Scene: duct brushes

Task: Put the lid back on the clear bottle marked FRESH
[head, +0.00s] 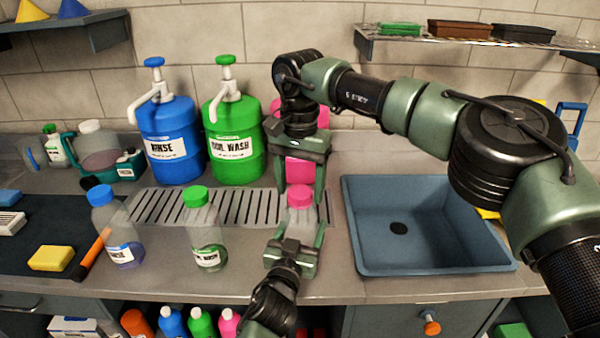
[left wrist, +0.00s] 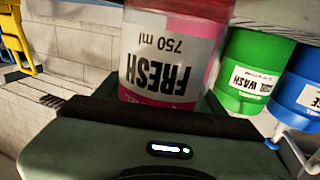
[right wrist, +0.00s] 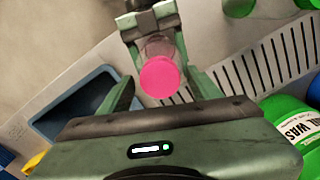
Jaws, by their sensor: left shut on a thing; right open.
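The clear FRESH bottle (left wrist: 170,65) shows upside down in the left wrist view, with its label and pink liquid. In the head view the bottle (head: 299,224) stands at the counter's front, partly hidden by my grippers. My left gripper (head: 293,248) is shut around its body. The pink lid (head: 300,196) sits on top of the bottle and looks level; it also shows from above in the right wrist view (right wrist: 160,77). My right gripper (head: 305,205) points down from above, open, with a finger on each side of the lid and gaps between.
A blue sink (head: 395,265) lies to the right and a drain grate (head: 165,208) to the left. Two green- and blue-capped bottles (head: 205,232) (head: 113,228) stand left. Blue (head: 168,140) and green (head: 235,135) pump jugs stand behind; a pink jug (head: 300,171) is partly hidden.

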